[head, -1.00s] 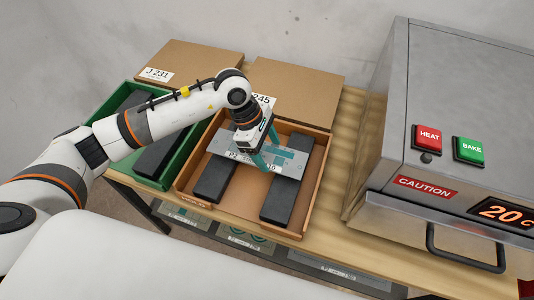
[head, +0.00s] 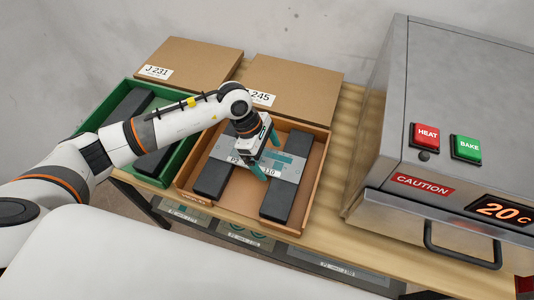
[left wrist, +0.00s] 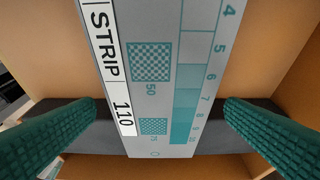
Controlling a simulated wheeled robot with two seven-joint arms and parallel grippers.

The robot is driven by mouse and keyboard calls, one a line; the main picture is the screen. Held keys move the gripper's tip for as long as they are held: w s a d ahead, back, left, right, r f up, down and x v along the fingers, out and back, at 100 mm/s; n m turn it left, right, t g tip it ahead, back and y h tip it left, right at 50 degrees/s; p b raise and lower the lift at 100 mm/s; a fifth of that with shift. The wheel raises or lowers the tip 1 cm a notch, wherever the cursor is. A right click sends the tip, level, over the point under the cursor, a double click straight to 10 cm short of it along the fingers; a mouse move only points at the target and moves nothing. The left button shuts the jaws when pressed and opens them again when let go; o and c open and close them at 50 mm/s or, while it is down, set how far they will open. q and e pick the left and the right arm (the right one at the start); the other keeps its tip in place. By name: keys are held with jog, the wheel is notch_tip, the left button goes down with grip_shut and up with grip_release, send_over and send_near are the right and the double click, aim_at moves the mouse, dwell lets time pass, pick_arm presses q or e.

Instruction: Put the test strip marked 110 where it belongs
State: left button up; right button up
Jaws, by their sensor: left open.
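The grey test strip (head: 286,171) with teal markings lies across two black blocks in an orange-brown tray (head: 318,180). In the left wrist view the strip (left wrist: 152,100) fills the middle and reads "STRIP 110". My left gripper (head: 257,160) is over the strip, pointing down, and covers part of its label in the head view. In the left wrist view the green fingers of the left gripper (left wrist: 158,130) are open, one on each side of the strip, with gaps between. My right gripper is not in view.
A green tray (head: 128,88) with black blocks stands left of the orange-brown tray. Cardboard boxes labelled J 231 (head: 190,62) and 245 (head: 300,82) stand behind. A metal oven (head: 450,90) with HEAT and BAKE buttons reads 20 C at right. More strips lie on a lower shelf (head: 340,268).

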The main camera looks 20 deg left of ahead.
pick_arm(q)
jog(key=shift+r, duration=0.25)
jog(key=b+v, duration=0.3)
jog(key=v, duration=0.8)
jog(key=shift+a+r, duration=0.25)
jog(key=shift+r, duration=0.05)
